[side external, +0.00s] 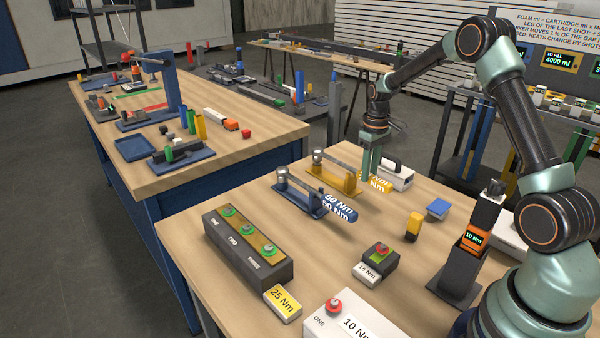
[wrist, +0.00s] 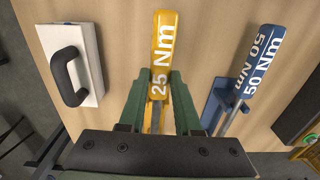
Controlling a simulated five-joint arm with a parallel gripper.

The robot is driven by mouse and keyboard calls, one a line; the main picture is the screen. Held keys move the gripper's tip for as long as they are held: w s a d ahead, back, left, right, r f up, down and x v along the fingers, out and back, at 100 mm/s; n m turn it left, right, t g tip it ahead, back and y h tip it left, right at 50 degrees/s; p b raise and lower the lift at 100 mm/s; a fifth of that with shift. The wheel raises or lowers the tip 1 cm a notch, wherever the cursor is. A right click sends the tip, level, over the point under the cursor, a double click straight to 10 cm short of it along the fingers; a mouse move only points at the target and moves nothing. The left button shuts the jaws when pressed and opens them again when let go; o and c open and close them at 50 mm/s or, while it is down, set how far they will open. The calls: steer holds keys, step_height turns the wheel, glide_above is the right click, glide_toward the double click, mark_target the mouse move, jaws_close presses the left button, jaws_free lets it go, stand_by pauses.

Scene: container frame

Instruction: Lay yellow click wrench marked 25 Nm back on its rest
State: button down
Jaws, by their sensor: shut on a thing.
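The yellow click wrench (side external: 379,184) has a handle marked "Nm" in the side view; the wrist view reads "25 Nm" on its handle (wrist: 163,45). My gripper (side external: 371,170) points down and is shut on this wrench near the handle. In the wrist view my gripper's green fingers (wrist: 158,85) stand on both sides of it. The yellow rest (side external: 343,183) lies just left of my gripper, with a silver wrench head above its far left end. The wrench lines up with the rest; I cannot tell whether it touches it.
A blue wrench marked 50 Nm (side external: 338,204) lies on its blue rest (side external: 300,200) beside the yellow one. A white case with a black handle (side external: 398,177) stands close behind my gripper. A dark three-button box (side external: 245,255) and a yellow 25 Nm sign (side external: 283,303) are nearer the front.

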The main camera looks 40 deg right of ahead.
steer(key=shift+f, duration=0.8)
stand_by(0.9)
steer(key=c, duration=0.5)
jaws_free()
steer(key=shift+f, duration=0.1)
step_height(320, 180, up, 12)
steer(key=shift+r, duration=0.15)
step_height(320, 180, up, 6)
steer(key=shift+f, duration=0.1)
stand_by(0.5)
